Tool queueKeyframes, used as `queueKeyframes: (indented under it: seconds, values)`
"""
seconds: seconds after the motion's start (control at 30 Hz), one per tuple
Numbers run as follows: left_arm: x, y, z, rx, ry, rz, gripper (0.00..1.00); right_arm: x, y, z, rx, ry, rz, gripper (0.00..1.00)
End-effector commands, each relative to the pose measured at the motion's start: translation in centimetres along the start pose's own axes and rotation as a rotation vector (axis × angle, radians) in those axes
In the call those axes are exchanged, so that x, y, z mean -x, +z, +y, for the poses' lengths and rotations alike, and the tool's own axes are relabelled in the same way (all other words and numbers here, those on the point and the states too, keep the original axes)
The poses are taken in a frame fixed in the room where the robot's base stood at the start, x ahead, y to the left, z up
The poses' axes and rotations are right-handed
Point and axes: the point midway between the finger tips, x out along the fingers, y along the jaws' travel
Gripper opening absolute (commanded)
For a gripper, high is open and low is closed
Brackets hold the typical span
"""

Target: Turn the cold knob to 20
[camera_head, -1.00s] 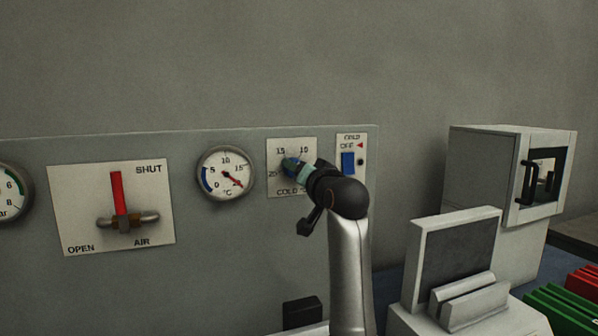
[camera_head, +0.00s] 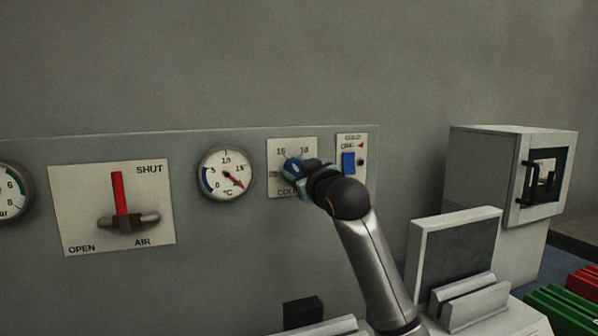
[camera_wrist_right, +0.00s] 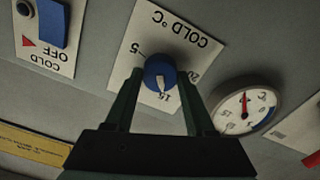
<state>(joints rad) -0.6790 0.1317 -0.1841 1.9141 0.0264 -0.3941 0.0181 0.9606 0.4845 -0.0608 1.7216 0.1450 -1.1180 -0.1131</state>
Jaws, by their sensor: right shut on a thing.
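The cold knob (camera_head: 291,166) is blue and sits on a white panel marked COLD °C (camera_head: 279,145). In the right wrist view the knob (camera_wrist_right: 160,72) has a white pointer, and the panel appears upside down. The pointer is directed toward the 15 mark, with 20 to its right and 5 to its left. My right gripper (camera_head: 297,168) is at the panel, its dark green fingers on either side of the knob, shut on it. In the head view the gripper hides part of the knob and scale. My left gripper is not in view.
The blue cold switch (camera_head: 348,163), by OFF, is close on the right. A red-handled air valve (camera_head: 121,193) is further left. A white cabinet (camera_head: 480,170) stands right.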

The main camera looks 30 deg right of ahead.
Motion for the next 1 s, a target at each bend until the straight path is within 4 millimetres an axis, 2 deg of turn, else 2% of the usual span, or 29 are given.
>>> queueKeyframes:
  seconds: [1.0]
  values:
    - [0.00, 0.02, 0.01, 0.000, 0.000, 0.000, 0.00, -0.01, 0.15, -0.08, 0.948, -0.001, -0.003, 0.00]
